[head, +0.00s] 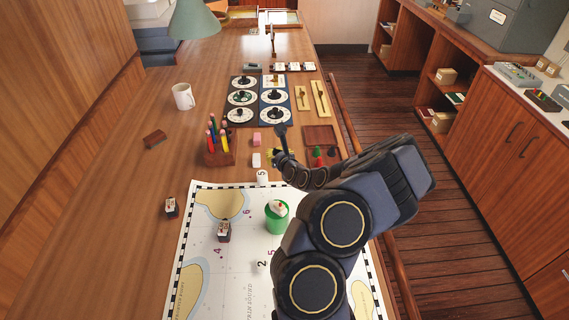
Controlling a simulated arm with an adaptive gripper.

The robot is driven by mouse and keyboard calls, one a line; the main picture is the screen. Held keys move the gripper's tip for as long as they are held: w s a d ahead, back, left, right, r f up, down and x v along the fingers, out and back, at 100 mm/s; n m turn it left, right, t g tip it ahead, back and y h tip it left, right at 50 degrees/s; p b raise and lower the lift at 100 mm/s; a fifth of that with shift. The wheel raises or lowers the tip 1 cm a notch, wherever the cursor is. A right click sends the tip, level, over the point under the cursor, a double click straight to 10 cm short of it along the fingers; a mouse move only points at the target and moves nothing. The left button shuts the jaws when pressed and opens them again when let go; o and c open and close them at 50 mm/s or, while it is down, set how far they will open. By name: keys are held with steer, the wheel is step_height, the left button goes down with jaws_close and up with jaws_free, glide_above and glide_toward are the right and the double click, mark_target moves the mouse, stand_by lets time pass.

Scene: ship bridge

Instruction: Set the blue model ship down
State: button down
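My arm reaches up from the bottom right and bends left over the table. Its end, my gripper (284,151), is dark and small, above the table just past the chart's far edge. The sea chart (215,270) lies on the near table, partly covered by my arm. A green round piece (277,222) with a white and red top stands on it, left of my arm.
A small dark-based block (224,236) stands on the chart, another (171,208) left of it. A pencil holder (220,157), a white mug (183,97), a dial panel (241,99) and a wooden tray (321,134) with red and green pieces stand beyond. The left table is mostly clear.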

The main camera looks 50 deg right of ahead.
steer(key=shift+m+g+h, duration=0.3)
steer(key=shift+m+h, duration=0.1)
steer(key=w+d+f, duration=0.2)
steer(key=d, duration=0.1)
steer(key=w+d+f, duration=0.5)
steer(key=d+f, duration=0.1)
steer(key=d, duration=0.1)
steer(key=shift+w+f, duration=0.25)
steer(key=shift+w, duration=0.1)
steer(key=shift+w+d+f, duration=0.4)
steer(key=shift+d+f, duration=0.05)
steer(key=shift+d, duration=0.05)
steer(key=shift+w+d+f, duration=0.15)
steer(key=shift+w+f, duration=0.1)
steer(key=shift+f, duration=1.7)
